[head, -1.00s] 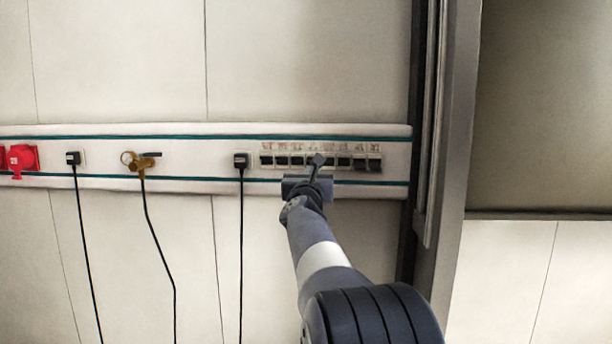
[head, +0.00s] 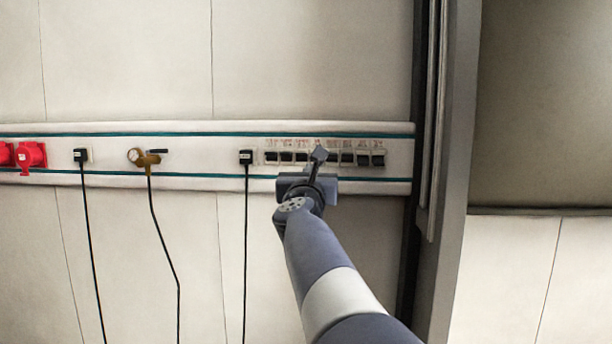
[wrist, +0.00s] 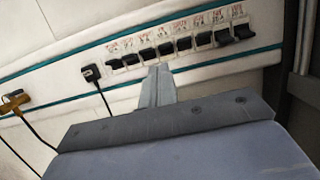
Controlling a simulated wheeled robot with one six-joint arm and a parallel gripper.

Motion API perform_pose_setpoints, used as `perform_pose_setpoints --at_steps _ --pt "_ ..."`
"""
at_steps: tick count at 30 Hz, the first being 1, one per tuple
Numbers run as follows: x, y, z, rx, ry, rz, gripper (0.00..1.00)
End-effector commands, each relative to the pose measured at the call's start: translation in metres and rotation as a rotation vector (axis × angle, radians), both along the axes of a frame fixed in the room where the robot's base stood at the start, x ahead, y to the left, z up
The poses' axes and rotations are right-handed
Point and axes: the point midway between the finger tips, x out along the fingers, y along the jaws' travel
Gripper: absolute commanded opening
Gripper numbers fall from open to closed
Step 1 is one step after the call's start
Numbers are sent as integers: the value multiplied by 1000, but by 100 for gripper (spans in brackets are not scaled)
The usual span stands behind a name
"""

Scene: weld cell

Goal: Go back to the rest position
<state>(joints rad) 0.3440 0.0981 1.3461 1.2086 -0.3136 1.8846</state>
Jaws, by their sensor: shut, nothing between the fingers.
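My gripper (head: 319,155) is shut and empty. In the head view its tip overlaps the middle of a row of black switches (head: 362,158) on the wall rail; I cannot tell from this view how far off it is. In the wrist view my gripper (wrist: 158,72) points up towards the same switch row (wrist: 183,44), with its tip appearing below the switches. Small labels with red marks sit above the switches. Part of the row is hidden behind the gripper in the head view.
A white rail (head: 210,181) with teal stripes runs along the wall. It carries a black plug (head: 246,157), a brass valve (head: 146,157), another black plug (head: 81,156) and red sockets (head: 31,155). Cables hang below. A grey post (head: 455,130) stands at right.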

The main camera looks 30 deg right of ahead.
Motion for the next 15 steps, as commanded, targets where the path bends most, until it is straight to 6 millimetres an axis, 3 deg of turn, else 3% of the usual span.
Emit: perform_pose_setpoints --at_steps 15 --pt "3 -4 -2 2 3 0 0"
